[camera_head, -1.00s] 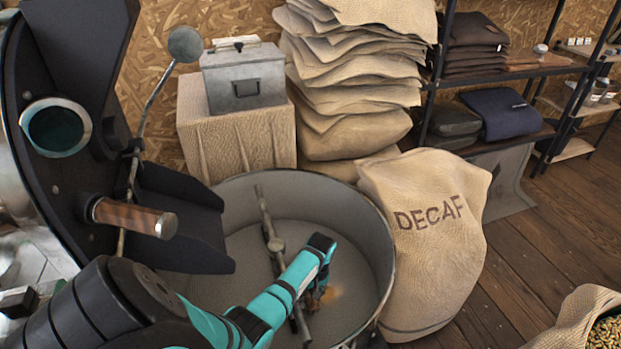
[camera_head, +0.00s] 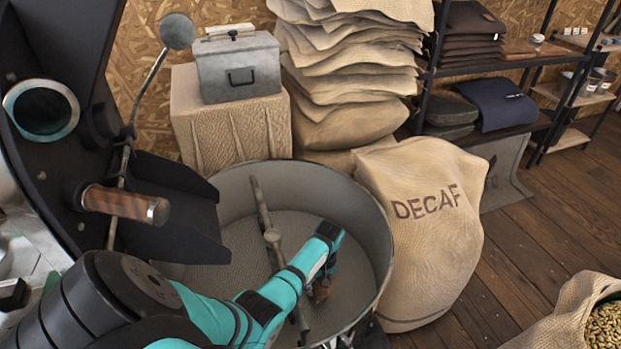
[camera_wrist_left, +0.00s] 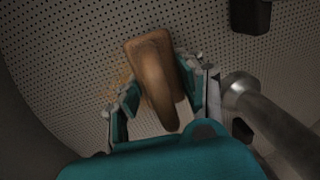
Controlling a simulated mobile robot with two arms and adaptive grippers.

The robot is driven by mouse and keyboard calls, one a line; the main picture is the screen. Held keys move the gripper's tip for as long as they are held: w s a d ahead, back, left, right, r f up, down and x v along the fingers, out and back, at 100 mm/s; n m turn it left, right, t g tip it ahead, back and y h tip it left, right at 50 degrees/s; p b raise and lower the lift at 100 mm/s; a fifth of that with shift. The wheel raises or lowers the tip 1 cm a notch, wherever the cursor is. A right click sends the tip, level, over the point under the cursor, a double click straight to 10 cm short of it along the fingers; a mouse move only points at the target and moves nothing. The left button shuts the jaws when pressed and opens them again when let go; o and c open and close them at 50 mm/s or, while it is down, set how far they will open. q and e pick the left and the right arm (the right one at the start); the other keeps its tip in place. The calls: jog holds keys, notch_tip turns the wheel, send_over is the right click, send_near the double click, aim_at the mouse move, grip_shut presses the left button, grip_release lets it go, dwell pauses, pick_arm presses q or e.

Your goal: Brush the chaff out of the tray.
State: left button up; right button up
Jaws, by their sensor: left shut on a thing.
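The tray (camera_head: 352,185) is a large round grey metal pan with a perforated floor, seen in the head view. My left arm reaches into it, and my left gripper (camera_wrist_left: 160,95) is shut on a brown wooden brush (camera_wrist_left: 150,62). The brush also shows small and low over the tray floor in the head view (camera_head: 321,291). In the left wrist view a faint brownish patch of chaff (camera_wrist_left: 122,78) lies on the perforated floor beside the brush. The brush's bristles are hidden. My right gripper is out of view.
A metal stirring arm (camera_head: 271,236) crosses the tray close to my left arm; its bar also shows in the left wrist view (camera_wrist_left: 268,118). A dark chute (camera_head: 165,225) overhangs the tray's left side. A DECAF sack (camera_head: 425,235) stands against its right side.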

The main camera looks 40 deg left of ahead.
aim_at(331, 286)
pick_arm(q)
jog(key=shift+w+d, duration=0.25)
jog(key=shift+w, duration=0.25)
jog(key=shift+w+d+f+b, duration=0.15)
jog(key=shift+w+d+b, duration=0.2)
jog(key=shift+w+b, duration=0.25)
jog(key=shift+w+d+f+b, duration=0.1)
jog(key=shift+w+d+b, duration=0.2)
jog(key=shift+w+b, duration=0.25)
jog(key=shift+w+d, duration=0.25)
jog(key=shift+w, duration=0.35)
